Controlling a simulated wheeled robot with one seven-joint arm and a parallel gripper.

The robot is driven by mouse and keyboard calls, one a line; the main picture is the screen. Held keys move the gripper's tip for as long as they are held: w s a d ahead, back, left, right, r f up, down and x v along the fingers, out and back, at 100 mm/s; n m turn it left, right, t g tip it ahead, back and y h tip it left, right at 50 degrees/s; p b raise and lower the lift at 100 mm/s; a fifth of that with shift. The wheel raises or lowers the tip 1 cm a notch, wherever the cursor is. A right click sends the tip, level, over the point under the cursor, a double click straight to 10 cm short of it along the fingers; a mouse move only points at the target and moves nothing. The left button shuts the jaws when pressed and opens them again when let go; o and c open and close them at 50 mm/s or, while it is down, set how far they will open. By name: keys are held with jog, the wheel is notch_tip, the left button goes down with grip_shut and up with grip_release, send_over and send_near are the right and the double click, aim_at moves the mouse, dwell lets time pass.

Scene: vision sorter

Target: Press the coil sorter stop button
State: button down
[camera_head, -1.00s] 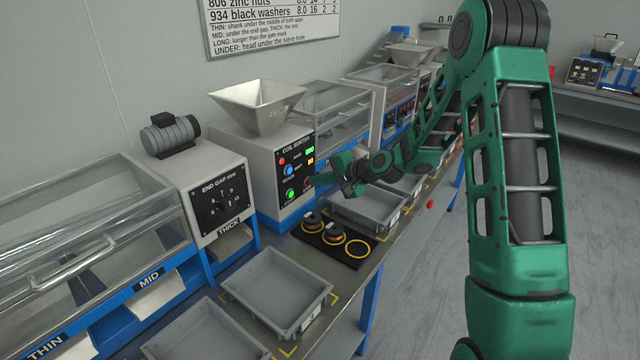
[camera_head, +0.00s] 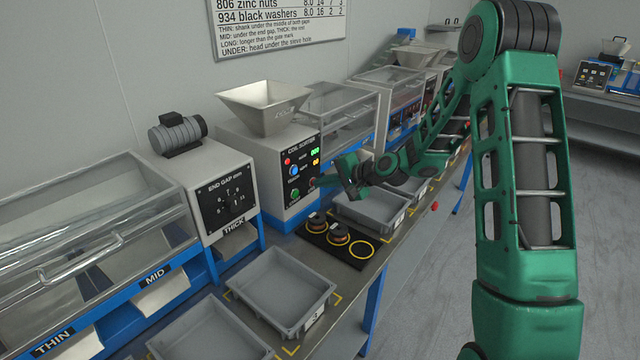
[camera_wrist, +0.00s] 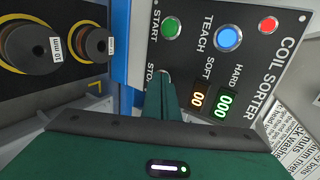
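The coil sorter (camera_head: 272,165) is a grey box with a hopper and a black panel. In the wrist view its panel (camera_wrist: 190,65) shows a green START button (camera_wrist: 171,29), a blue TEACH button (camera_wrist: 228,38), a red light (camera_wrist: 268,25) and lit SOFT and HARD displays. The stop button (camera_wrist: 165,73) is mostly hidden behind my fingers; only its rim shows beside the partly covered STOP label. My gripper (camera_wrist: 164,84) is shut and empty, its fingertips at the stop button. Contact cannot be made out. In the head view my gripper (camera_head: 324,181) is at the panel's lower right.
A black mat (camera_head: 314,240) with yellow rings holds two dark coils (camera_head: 339,233) in front of the sorter. Grey trays (camera_head: 280,290) stand on the bench to the left and right of it. The END GAP machine (camera_head: 210,190) stands left of the sorter.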

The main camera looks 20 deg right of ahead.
jog(key=d+f+v, duration=0.1)
jog(key=v, duration=1.1)
jog(key=shift+s, duration=0.25)
jog(key=shift+s, duration=0.1)
jog(key=s+d+r+n+g+h, duration=0.1)
jog(key=s+d+g+h, duration=0.1)
jog(key=s, duration=1.2)
jog(key=s+d+r+n+g+h, duration=0.1)
jog(key=s+d+g, duration=0.3)
jog(key=s, duration=0.9)
jog(key=s+d+r+n+g+h, duration=0.2)
jog(key=s+d+g+h, duration=0.1)
jog(key=s, duration=1.1)
jog(key=shift+s+d+r+g+h, duration=0.25)
jog(key=shift+s+d+g+h, duration=0.2)
jog(key=shift+d, duration=0.5)
jog(key=shift+w, duration=0.1)
